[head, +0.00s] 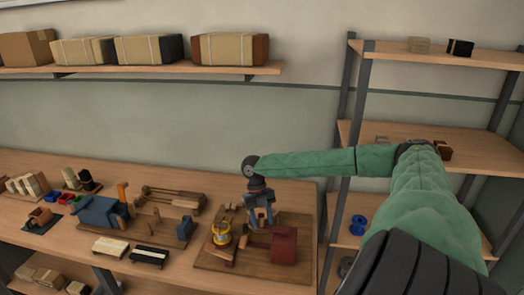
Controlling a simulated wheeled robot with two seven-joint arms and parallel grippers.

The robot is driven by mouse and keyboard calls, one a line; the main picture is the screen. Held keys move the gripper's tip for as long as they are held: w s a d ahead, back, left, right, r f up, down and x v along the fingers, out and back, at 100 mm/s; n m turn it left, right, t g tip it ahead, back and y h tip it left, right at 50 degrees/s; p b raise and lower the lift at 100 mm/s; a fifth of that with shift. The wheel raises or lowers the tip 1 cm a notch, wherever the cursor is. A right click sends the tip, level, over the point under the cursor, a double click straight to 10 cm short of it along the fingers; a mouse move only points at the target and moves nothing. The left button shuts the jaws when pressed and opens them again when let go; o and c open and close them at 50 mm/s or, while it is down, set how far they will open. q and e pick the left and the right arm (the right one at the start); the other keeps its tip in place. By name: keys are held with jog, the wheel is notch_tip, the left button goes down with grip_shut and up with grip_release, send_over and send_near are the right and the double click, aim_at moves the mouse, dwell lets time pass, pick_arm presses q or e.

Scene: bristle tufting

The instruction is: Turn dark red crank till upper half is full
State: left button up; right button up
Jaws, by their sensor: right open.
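A small machine stands on a brown wooden board (205,262) on the workbench. It has a dark red block (284,246) on the right and a yellow round part (222,236) on the left. My right gripper (260,224) points down over the middle of this board, between the two parts, with its fingers apart. Parts of the machine sit low by its fingertips. I cannot make out the dark red crank clearly from the block, nor whether the fingers touch it. How full the upper half is cannot be seen. My left gripper is not in view.
A blue machine (103,212) with an orange upright stands left on the bench (200,185). Brushes (110,246), small coloured bins (65,199) and wooden pieces lie around it. A shelf rack (440,54) stands right, holding a blue spool (358,224). Boxes line the wall shelf (150,68).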

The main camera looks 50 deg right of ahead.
jog(key=shift+w+d+r, duration=0.1)
jog(key=shift+w+r, duration=0.15)
jog(key=shift+r, duration=0.05)
jog(key=b+v, duration=0.2)
jog(key=v, duration=0.3)
jog(key=shift+r, duration=0.15)
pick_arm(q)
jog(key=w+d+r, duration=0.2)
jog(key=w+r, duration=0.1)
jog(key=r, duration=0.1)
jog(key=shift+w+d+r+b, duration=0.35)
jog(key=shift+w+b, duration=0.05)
pick_arm(e)
jog(key=shift+w+d+r, duration=0.15)
jog(key=shift+r, duration=0.5)
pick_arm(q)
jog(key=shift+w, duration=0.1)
pick_arm(e)
jog(key=shift+f, duration=0.1)
